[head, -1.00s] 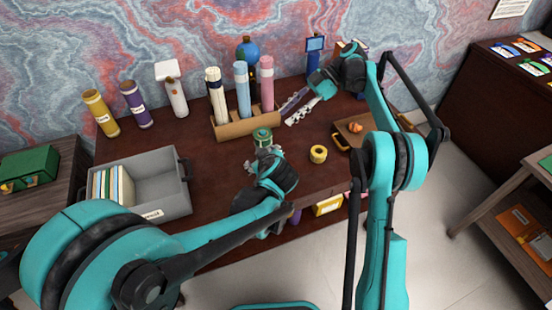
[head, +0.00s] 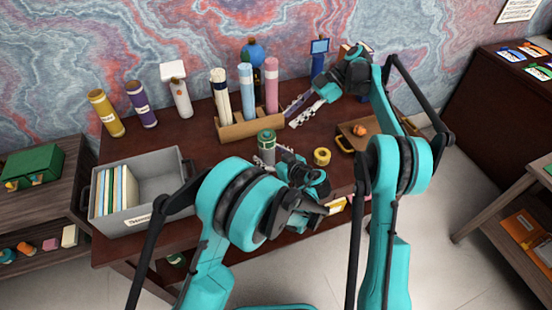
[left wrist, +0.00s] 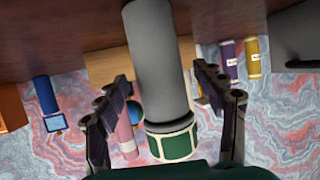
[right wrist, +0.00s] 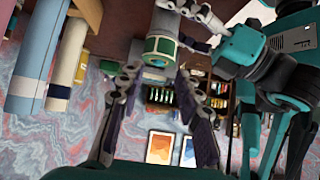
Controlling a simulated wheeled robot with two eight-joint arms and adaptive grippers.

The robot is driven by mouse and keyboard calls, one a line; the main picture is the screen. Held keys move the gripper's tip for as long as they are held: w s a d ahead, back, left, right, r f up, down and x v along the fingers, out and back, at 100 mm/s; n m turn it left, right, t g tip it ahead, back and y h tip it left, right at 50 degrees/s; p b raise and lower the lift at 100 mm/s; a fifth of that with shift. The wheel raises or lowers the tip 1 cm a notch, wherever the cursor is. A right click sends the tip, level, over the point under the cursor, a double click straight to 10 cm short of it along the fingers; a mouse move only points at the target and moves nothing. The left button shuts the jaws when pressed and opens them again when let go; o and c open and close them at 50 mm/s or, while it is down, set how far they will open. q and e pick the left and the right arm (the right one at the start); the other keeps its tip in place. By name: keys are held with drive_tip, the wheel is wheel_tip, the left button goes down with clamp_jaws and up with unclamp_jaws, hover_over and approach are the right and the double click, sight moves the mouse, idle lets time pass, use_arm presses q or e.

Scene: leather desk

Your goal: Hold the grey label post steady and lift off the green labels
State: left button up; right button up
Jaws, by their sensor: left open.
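The grey label post (head: 267,156) stands upright on the desk with a green label ring (head: 266,136) around its top. In the left wrist view the post (left wrist: 156,55) and the green label (left wrist: 172,143) appear between the spread fingers of my left gripper (left wrist: 163,78). Gaps show on both sides. In the head view my left gripper (head: 286,156) is just right of the post. My right gripper (head: 312,108) is open and empty, behind and right of the post. In the right wrist view the green label (right wrist: 160,46) lies beyond its spread fingertips (right wrist: 157,72).
A cardboard holder (head: 252,126) with several tall rolls stands behind the post. A yellow ring (head: 322,156) lies to the right, near a brown tray (head: 352,142). A grey bin (head: 165,172) with files is at the left. Bottles stand along the back left.

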use_arm(q)
drive_tip(key=shift+x, duration=0.85)
drive_tip(key=c, duration=1.3)
use_arm(e)
drive_tip(key=shift+o, duration=0.4)
drive_tip(key=o, duration=0.8)
drive_tip(key=shift+s+a+m+h, duration=0.1)
drive_tip(key=shift+a+m+h, duration=0.2)
drive_tip(key=shift+a, duration=0.15)
wheel_tip(320, 180, up, 6)
drive_tip(key=m+t+h, duration=0.3)
drive_tip(key=m+h, duration=0.6)
hover_over(268, 134)
wheel_tip(268, 134, down, 6)
drive_tip(key=shift+d+f, duration=0.15)
drive_tip(key=shift+a+f, duration=0.2)
drive_tip(key=shift+f, duration=2.6)
